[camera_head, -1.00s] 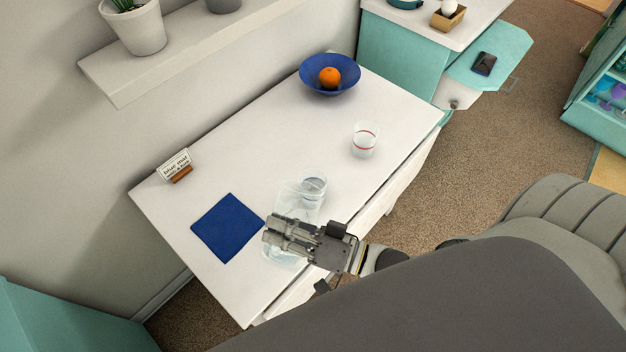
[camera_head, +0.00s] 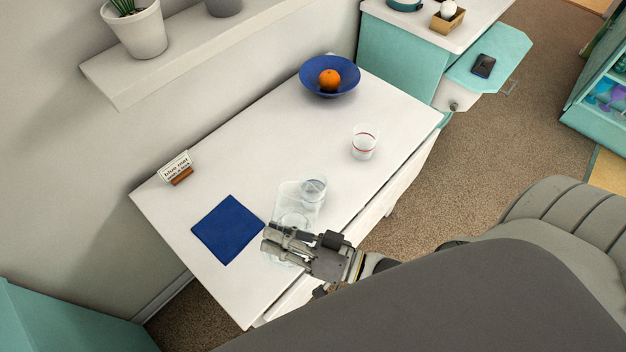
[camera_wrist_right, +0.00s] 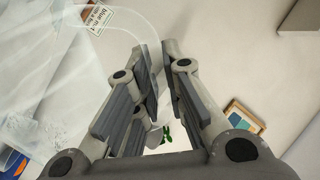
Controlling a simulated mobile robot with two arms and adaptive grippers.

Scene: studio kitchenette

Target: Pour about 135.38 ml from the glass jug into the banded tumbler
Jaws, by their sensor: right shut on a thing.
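The clear glass jug (camera_head: 290,219) is over the front part of the white table, at my right gripper (camera_head: 268,241). That gripper is shut on the jug, and its fingers hide part of it. In the right wrist view the jug (camera_wrist_right: 60,95) fills the left side, beside the fingers (camera_wrist_right: 160,85). A clear tumbler (camera_head: 314,188) stands close to the jug and overlaps it in the head view. The tumbler with a red band (camera_head: 365,142) stands apart, farther right. The liquid level in the jug is hard to make out. My left gripper is not in view.
A blue mat (camera_head: 228,229) lies left of the jug, with a small sign (camera_head: 176,166) behind it. A blue bowl (camera_head: 318,88) with an orange (camera_head: 330,78) stands at the back. The table between bowl and mat is clear. A wall shelf (camera_head: 180,62) holds plant pots.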

